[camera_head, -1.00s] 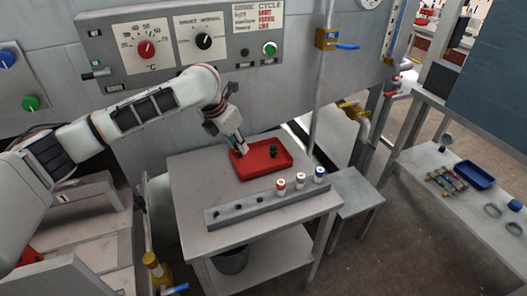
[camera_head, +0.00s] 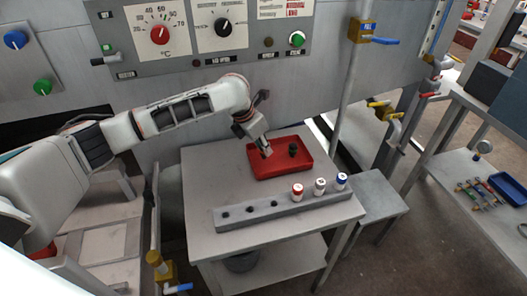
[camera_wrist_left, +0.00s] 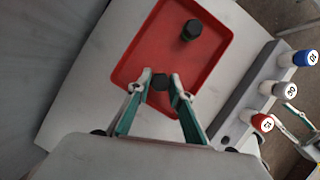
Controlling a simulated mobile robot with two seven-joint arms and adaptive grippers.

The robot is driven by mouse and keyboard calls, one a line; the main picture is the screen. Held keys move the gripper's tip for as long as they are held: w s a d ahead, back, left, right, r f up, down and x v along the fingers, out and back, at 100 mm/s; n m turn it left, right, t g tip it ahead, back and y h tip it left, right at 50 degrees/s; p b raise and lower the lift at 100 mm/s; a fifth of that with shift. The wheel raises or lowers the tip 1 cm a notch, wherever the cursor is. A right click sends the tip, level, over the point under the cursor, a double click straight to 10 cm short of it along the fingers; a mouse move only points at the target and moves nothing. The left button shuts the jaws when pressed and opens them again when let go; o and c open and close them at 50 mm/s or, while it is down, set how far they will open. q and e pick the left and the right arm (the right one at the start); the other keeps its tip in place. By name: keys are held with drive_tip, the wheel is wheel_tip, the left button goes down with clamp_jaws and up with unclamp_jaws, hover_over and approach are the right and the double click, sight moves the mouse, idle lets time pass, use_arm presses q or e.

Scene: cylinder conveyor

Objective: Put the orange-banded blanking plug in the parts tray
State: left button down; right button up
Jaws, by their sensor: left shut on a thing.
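My left gripper (camera_head: 266,150) is over the left part of the red parts tray (camera_head: 304,170). In the left wrist view the gripper (camera_wrist_left: 160,80) is shut on a small dark plug (camera_wrist_left: 161,83), and the tray (camera_wrist_left: 150,45) lies under it. I cannot make out a band on this plug or tell whether it touches the tray floor. Another dark plug (camera_head: 293,150) stands upright in the tray, apart from the gripper; it also shows in the left wrist view (camera_wrist_left: 191,31). Teal and pale fingers, probably my right gripper (camera_wrist_left: 298,124), show at the wrist view's right edge.
A grey rack (camera_head: 263,213) lies in front of the tray, with dark pieces at its left. Red-banded (camera_head: 297,192), grey-banded (camera_head: 319,186) and blue-banded (camera_head: 342,181) white cylinders stand at its right. A control panel (camera_head: 190,35) rises behind. The table's left side is clear.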

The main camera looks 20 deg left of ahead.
use_arm(q)
wheel_tip(320, 180, down, 2)
drive_tip(key=shift+f, duration=0.1)
drive_tip(key=c, duration=2.1)
unclamp_jaws()
drive_tip(key=shift+o, duration=1.4)
drive_tip(key=p+v, duration=0.1)
drive_tip(key=v, duration=1.1)
